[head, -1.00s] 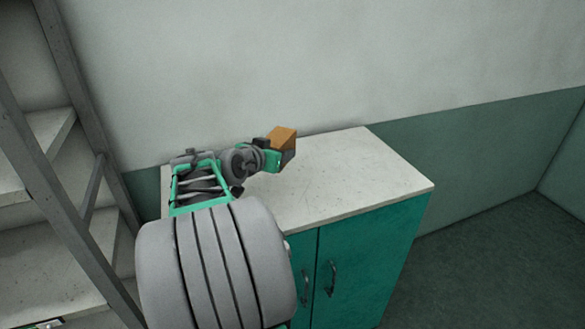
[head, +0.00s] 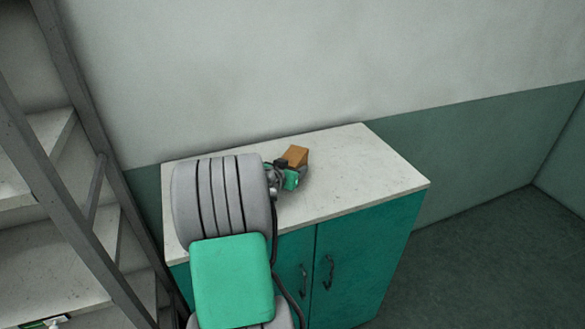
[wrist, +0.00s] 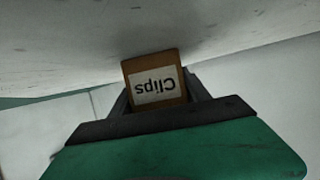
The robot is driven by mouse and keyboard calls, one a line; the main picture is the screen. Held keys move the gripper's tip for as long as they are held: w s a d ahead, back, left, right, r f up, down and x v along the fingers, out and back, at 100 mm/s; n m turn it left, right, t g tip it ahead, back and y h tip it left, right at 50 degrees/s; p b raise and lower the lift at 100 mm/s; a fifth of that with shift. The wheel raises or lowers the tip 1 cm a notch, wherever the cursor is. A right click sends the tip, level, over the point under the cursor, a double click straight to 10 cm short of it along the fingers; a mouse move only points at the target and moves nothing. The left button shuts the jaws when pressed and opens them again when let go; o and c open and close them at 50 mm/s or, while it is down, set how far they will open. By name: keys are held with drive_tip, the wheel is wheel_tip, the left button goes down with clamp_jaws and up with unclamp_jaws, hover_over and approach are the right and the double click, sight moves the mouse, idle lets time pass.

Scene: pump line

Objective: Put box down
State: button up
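The box (head: 297,155) is small and orange-brown. In the wrist view the box (wrist: 153,72) shows a white label reading "Clips", upside down. My gripper (head: 299,163) is over the white top of the cabinet (head: 360,175), with the box between its fingers. In the wrist view my gripper (wrist: 157,98) has one dark finger on each side of the box. The box is close above the top or touching it; I cannot tell which. My arm hides part of the cabinet top's left side.
The cabinet top is bare to the right of the box. Teal cabinet doors (head: 345,265) with handles face the front. A wall (head: 270,70) runs behind. A grey shelf rack (head: 85,215) stands at the left. The floor (head: 480,260) at the right is clear.

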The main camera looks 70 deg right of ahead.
drive_tip(key=o, duration=0.5)
drive_tip(key=shift+r, duration=0.1)
